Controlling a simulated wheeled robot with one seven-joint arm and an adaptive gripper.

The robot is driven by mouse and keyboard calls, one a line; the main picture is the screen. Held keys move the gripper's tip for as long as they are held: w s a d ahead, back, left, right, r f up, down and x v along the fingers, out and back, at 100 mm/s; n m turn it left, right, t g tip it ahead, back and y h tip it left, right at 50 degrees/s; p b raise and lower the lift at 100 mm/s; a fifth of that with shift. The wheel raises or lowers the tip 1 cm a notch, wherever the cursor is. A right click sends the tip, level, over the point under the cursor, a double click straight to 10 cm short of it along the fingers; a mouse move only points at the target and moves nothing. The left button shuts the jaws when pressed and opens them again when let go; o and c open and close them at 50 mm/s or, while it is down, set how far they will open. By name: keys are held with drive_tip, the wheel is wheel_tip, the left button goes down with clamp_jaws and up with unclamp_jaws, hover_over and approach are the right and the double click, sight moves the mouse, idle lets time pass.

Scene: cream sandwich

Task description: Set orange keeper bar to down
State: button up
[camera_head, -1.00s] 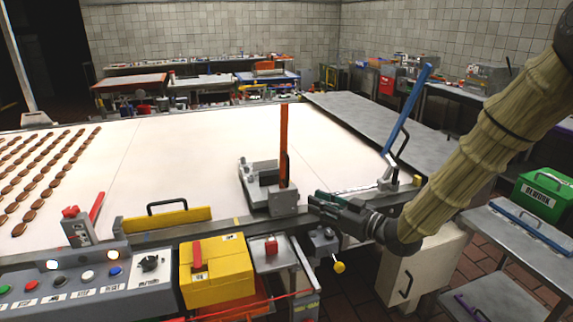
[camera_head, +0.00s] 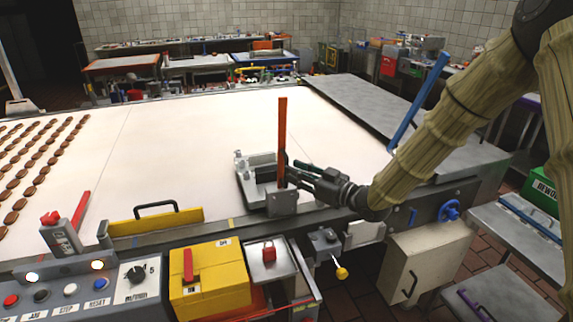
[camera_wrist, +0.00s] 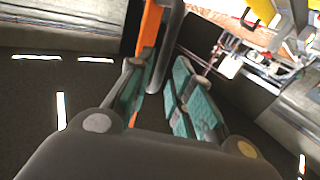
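The orange keeper bar (camera_head: 282,130) stands upright from a grey bracket (camera_head: 282,204) on the near rail of the white belt. A dark loop handle is on its right side, and it shows as a thick grey bar (camera_wrist: 167,45) in the wrist view. The orange bar (camera_wrist: 149,28) shows just left of that handle there. My gripper (camera_head: 297,172) is beside the bar's lower part, coming from the right. Its teal-padded fingers (camera_wrist: 158,88) are apart, with the handle's end between their tips. I cannot tell whether they touch it.
A blue bar (camera_head: 419,100) leans up at the right by a grey side table (camera_head: 365,105). A yellow guard (camera_head: 155,222) with a handle and a yellow box (camera_head: 208,284) stand left of the bracket. The belt (camera_head: 180,140) behind the bar is clear; brown pieces lie far left.

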sight(286, 186)
drive_tip(key=p+x, duration=0.1)
drive_tip(key=x, duration=0.3)
drive_tip(key=shift+w+r, duration=0.1)
drive_tip(key=shift+c, duration=0.4)
clamp_jaws()
